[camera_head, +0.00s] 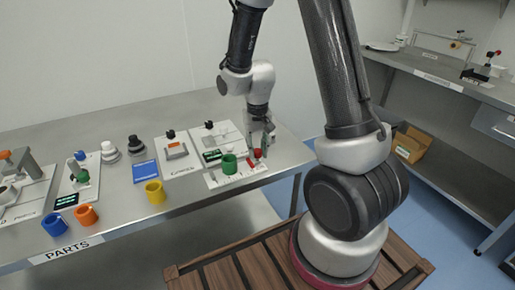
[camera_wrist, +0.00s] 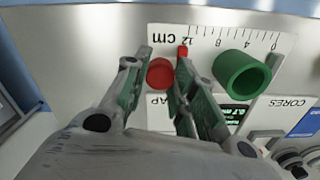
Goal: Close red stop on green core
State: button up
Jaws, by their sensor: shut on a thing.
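The red stop (camera_head: 257,153) is a round red knob on the white ruled gauge plate at the right part of the bench. It also shows in the wrist view (camera_wrist: 160,73), between my fingers. My gripper (camera_head: 263,143) reaches down over the plate and is shut on the red stop; its fingertips (camera_wrist: 157,64) stand on either side of the knob. A small red pointer (camera_wrist: 183,52) lies by the scale near the 12 mark. The green core (camera_head: 229,163) is a hollow ring on the same plate, and in the wrist view (camera_wrist: 240,75) a gap separates it from the stop.
A yellow core (camera_head: 154,191), orange core (camera_head: 86,215) and blue core (camera_head: 54,224) stand along the front of the bench. A dark display (camera_wrist: 232,113) lies beside the green core.

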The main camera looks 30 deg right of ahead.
jog(key=a, duration=0.3)
jog(key=shift+a, duration=0.35)
jog(key=o, duration=0.8)
notch_tip(320, 180, up, 12)
